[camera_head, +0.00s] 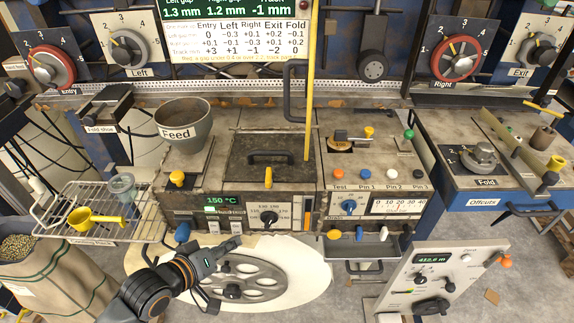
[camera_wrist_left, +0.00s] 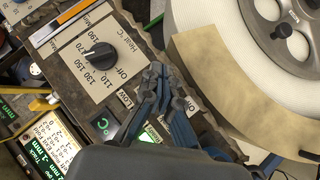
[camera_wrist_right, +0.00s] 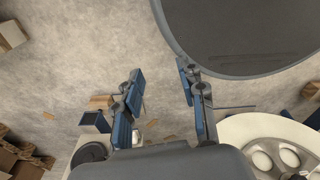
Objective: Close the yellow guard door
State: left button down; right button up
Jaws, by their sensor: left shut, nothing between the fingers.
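A tall, narrow yellow upright (camera_head: 309,85), seen nearly edge-on, stands at the right side of the dark hatch in the machine's middle; it looks like the yellow guard door standing open. A black bar handle (camera_head: 290,95) is beside it on the left. My left gripper (camera_head: 236,243) is in front of the machine, below the heat panel and well apart from the yellow upright. Its fingers are shut and empty, and in the left wrist view (camera_wrist_left: 160,82) they are over the heat panel near the dial. My right gripper (camera_wrist_right: 160,95) is open and empty above the floor.
The Feed hopper (camera_head: 184,122) stands left of the dark hatch (camera_head: 270,155). A large white reel (camera_head: 290,265) lies below my left gripper. A wire rack (camera_head: 100,210) with a yellow scoop is at left. A control panel (camera_head: 440,275) stands at lower right.

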pick_arm(q)
notch_tip(320, 180, up, 21)
jog(key=d+n+t+h, duration=0.1)
jog(key=d+n+h, duration=0.1)
jog(key=n+h, duration=0.45)
jog(key=shift+m+h, duration=0.25)
jog(key=shift+m, duration=0.1)
jog(key=p+x, duration=0.3)
jog(key=x, duration=0.6)
jog(key=shift+w+a, duration=0.15)
jog(key=shift+w, duration=0.05)
jog(key=d, duration=0.1)
jog(key=d+p, duration=0.2)
jog(key=shift+w+d+f, duration=0.1)
jog(key=shift+f, duration=0.15)
jog(key=shift+d+f, duration=0.1)
jog(key=shift+d, duration=0.5)
pick_arm(e)
jog(key=r, duration=0.5)
jog(key=shift+a+r, duration=0.25)
jog(key=shift+a, duration=0.1)
